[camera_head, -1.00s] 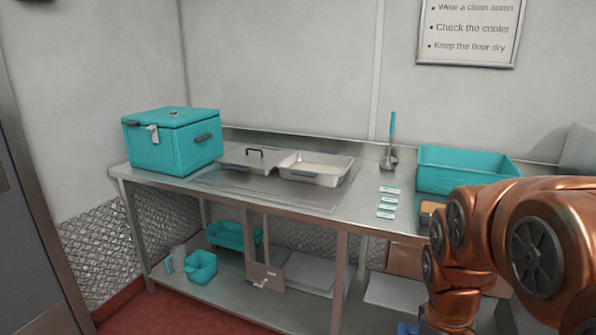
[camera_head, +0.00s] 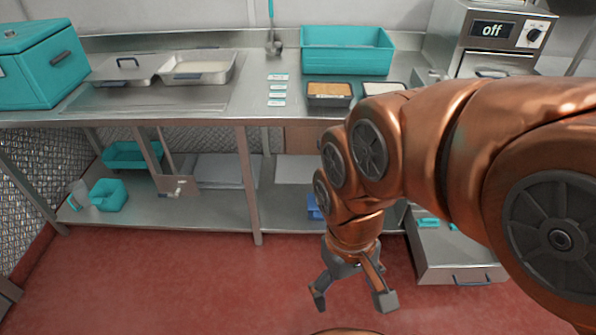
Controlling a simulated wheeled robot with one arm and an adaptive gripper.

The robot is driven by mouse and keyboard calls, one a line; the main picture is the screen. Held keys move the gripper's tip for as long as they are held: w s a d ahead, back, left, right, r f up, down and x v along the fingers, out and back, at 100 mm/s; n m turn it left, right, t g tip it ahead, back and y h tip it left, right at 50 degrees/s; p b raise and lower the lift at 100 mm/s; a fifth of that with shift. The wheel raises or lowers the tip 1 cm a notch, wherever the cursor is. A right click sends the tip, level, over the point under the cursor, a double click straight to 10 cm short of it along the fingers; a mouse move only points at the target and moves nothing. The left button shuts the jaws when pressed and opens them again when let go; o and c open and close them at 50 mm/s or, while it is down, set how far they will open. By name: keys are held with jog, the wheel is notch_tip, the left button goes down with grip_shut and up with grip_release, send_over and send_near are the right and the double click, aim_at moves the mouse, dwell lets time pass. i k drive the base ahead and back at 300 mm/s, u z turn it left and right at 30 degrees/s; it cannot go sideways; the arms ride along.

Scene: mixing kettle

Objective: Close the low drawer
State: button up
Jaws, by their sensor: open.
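The low drawer (camera_head: 459,273) is at the lower right in the head view, a grey metal drawer pulled out near the floor. Its front has a dark handle (camera_head: 473,279), and teal items (camera_head: 428,223) lie inside. My copper arm hides part of the drawer and what is behind it. My gripper (camera_head: 352,300) points down over the red floor, open and empty, to the left of the drawer and apart from it.
A steel table (camera_head: 200,107) runs along the wall, with a teal bin (camera_head: 347,57), trays and a teal cooler (camera_head: 37,65) on top. An appliance reading "off" (camera_head: 490,38) stands at the right. Red floor (camera_head: 180,280) in front is clear.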

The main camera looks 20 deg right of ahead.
aim_at(442, 256)
jog(key=z, duration=2.55)
jog(key=i, duration=1)
jog(key=u, duration=0.75)
